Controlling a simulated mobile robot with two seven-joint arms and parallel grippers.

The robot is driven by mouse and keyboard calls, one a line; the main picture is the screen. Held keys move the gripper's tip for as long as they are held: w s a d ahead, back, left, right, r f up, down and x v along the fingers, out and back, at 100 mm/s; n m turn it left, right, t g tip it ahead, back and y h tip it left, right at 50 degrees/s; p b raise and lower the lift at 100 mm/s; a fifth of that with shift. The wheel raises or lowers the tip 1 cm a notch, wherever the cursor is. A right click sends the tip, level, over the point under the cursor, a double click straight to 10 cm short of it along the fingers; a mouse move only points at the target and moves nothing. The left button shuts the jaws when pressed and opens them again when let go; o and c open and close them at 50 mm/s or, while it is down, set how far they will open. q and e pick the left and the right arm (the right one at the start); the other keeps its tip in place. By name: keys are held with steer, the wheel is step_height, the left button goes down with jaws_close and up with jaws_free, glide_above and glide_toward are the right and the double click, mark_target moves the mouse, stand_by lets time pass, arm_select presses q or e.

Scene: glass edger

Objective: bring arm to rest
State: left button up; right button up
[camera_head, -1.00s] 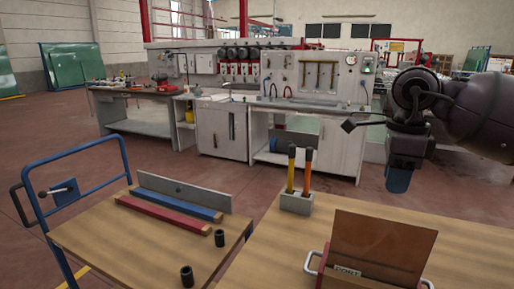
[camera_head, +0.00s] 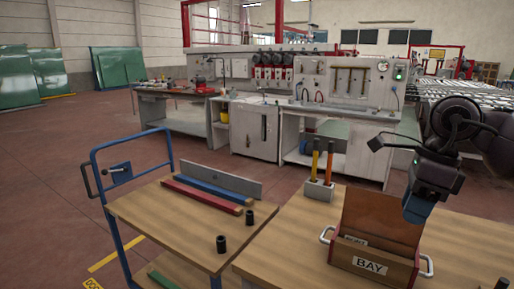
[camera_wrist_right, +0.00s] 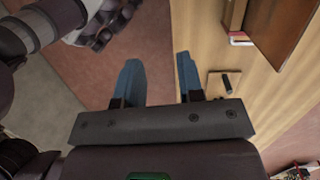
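My right arm comes in from the right edge in the head view. Its gripper (camera_head: 418,208) points down just beside the upright brown panel (camera_head: 375,212) of the wooden BAY box (camera_head: 370,268); I cannot tell the gap. In the right wrist view the two blue fingers stand apart with nothing between them, so the gripper (camera_wrist_right: 159,75) is open and empty. Red floor and the table edge lie beyond it. My left arm and gripper are not in view.
A wooden table (camera_head: 280,258) bears the BAY box and a grey holder (camera_head: 318,190) with two upright tools. A blue-railed cart (camera_head: 145,208) carries colored bars and black cylinders. A workbench (camera_head: 292,128) stands behind. Open floor lies left.

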steer(key=s+a+f+m+y, duration=0.2)
steer(key=a+y, duration=0.5)
steer(key=a, duration=0.2)
steer(key=s+a+f+m+y, duration=0.2)
steer(key=a+m+y, duration=0.1)
steer(key=a+y, duration=0.55)
steer(key=s+d+f+m+t+h, duration=0.1)
steer(key=d+f+m+t+h, duration=0.7)
steer(key=m, duration=1)
steer(key=d+f+m+t+h, duration=0.75)
steer(key=m+h, duration=0.25)
steer(key=m, duration=0.8)
steer(key=s+d+f+m+g, duration=0.1)
steer(key=s+f+m+g, duration=0.3)
steer(key=s+f+g, duration=0.5)
steer(key=s+d+f+m+g, duration=0.1)
steer(key=s+f+m+g, duration=0.35)
steer(key=s, duration=0.85)
steer(key=w+f+n+t, duration=0.2)
steer(key=w+f+t, duration=0.5)
steer(key=f+t, duration=0.2)
steer(key=shift+a+f, duration=0.2)
steer(key=shift+f, duration=0.75)
